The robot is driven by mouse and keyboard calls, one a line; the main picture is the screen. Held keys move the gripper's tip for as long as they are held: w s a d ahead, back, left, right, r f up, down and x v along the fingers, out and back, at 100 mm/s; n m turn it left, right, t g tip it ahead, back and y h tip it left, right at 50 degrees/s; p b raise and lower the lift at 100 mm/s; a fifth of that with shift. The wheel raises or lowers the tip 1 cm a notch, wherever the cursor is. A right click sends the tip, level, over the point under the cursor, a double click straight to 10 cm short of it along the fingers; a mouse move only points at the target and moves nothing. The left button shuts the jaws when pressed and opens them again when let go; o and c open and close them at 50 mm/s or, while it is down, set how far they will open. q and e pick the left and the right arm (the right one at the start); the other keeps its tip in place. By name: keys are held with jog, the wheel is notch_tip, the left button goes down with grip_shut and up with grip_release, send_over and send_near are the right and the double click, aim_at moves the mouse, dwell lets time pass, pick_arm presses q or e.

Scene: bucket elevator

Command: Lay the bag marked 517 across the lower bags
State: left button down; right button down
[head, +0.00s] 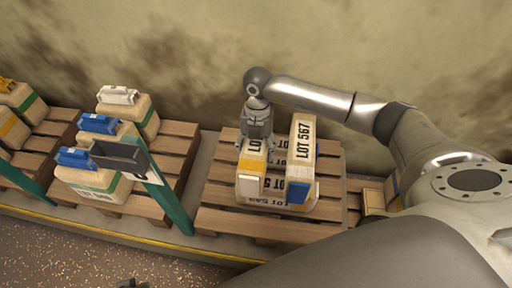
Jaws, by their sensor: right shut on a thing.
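My right gripper (257,140) points down and is shut on the upper part of a cream bag with a yellow band (251,164), on the middle pallet. Only "LO" of its top print shows; its number is hidden, so I cannot tell if it reads 517. Beside it on the right lies a bag marked LOT 567 (301,142) with a blue end. Lower bags (270,201) with partly covered LOT prints lie beneath both. I cannot tell if the held bag touches them. A small dark part (131,284) at the bottom edge may be my left gripper; its jaws are not readable.
The wooden pallet (238,225) has bare slats at the front and left. A green post (169,199) with a dark box (119,156) stands left of it. Further left, more pallets hold bags with blue, white and yellow clips. A wall rises behind.

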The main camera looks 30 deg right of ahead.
dwell(0.3)
jog(key=shift+c, duration=1.5)
grip_release()
jog(key=shift+o, duration=0.3)
